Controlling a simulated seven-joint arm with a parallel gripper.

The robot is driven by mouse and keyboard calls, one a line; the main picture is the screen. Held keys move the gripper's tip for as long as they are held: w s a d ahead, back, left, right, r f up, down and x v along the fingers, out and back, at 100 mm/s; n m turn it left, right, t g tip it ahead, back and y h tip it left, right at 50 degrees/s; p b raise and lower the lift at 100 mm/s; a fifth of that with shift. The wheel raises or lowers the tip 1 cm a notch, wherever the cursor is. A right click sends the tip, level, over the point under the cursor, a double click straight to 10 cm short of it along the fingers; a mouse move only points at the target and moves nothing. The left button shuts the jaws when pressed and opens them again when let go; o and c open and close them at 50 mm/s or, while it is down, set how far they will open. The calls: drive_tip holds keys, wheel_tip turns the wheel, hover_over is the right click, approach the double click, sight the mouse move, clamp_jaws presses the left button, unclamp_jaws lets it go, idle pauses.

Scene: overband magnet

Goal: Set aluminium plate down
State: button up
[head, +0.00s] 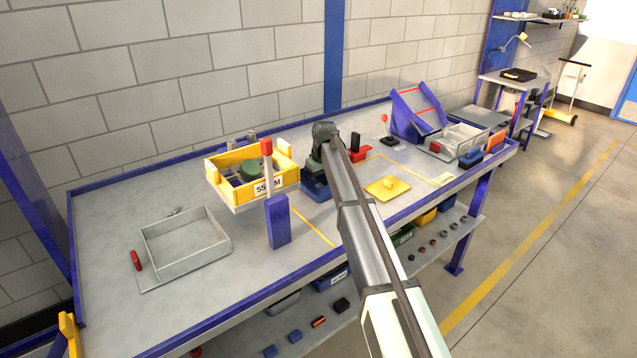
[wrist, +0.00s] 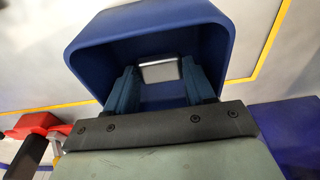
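My gripper (wrist: 160,82) points down into a blue bin (wrist: 85,50) in the wrist view. Its two blue fingers stand apart, with a small silver-grey plate (wrist: 160,72), apparently the aluminium plate, between their tips. The fingers appear to press on both sides of the plate. I cannot tell whether the plate touches the bin floor. In the head view the blue bin (head: 316,192) shows only in part under the end of my arm. My fingers and the plate are hidden there.
A yellow crate (head: 282,183) on a scale stands left of the blue bin, behind a blue post (head: 277,222) with a red top. A red-and-black device (head: 356,148) and a yellow plate with a knob (head: 387,188) are to the right. A grey tray (head: 180,262) lies far left.

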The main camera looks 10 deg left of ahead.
drive_tip(key=shift+o, duration=0.5)
wheel_tip(320, 180, up, 12)
drive_tip(key=s+d, duration=0.1)
drive_tip(key=shift+s+d, duration=0.15)
drive_tip(key=shift+r, duration=0.1)
idle(0.4)
